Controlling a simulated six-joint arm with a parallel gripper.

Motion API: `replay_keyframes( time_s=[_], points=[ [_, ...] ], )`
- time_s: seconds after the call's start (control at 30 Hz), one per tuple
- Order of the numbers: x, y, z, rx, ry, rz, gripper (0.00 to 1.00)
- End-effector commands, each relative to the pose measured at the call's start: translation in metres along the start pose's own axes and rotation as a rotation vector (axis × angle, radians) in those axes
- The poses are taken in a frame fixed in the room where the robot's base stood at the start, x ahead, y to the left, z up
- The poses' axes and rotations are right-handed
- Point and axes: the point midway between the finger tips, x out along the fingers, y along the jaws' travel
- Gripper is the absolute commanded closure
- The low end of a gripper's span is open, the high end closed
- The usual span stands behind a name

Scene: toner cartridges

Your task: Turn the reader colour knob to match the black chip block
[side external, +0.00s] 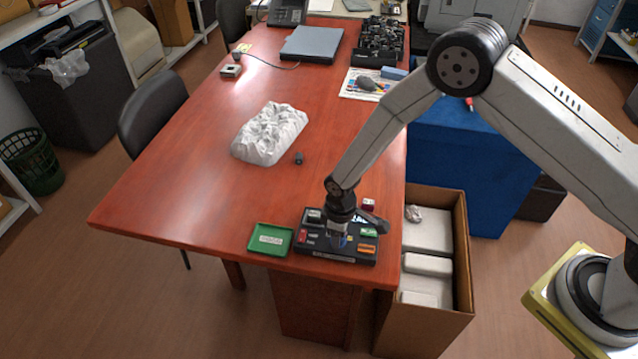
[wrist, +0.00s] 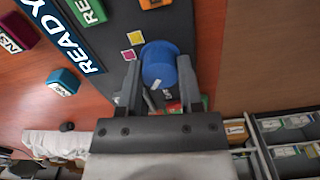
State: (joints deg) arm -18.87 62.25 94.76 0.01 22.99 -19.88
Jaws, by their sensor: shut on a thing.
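The reader (side external: 318,257) is a flat black panel near the front edge of the red table, under my gripper (side external: 339,230). In the wrist view my gripper (wrist: 159,82) has its two fingers on either side of the round blue knob (wrist: 160,62), shut on it. A white mark on the knob points to the lower left in that view. A yellow patch (wrist: 135,38) and a magenta patch (wrist: 128,55) show on the panel beside the knob; other patches are hidden. A small dark block (side external: 298,158) lies on the table; I cannot tell whether it is the black chip block.
A green tray (side external: 256,249) sits left of the reader. Small coloured blocks, including a teal one (wrist: 63,81) and an orange one (wrist: 155,3), are around the panel. A white crumpled mass (side external: 270,133) lies farther back. An open cardboard box (side external: 462,235) stands right of the table.

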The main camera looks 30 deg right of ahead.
Motion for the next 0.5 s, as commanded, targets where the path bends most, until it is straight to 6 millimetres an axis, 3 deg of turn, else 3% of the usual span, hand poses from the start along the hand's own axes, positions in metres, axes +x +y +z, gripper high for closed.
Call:
replay_keyframes(
  time_s=[0.5],
  points=[
    [-0.0007, 0.0001, -0.0003, -0.127, 0.000, 0.000, 1.00]
  ],
)
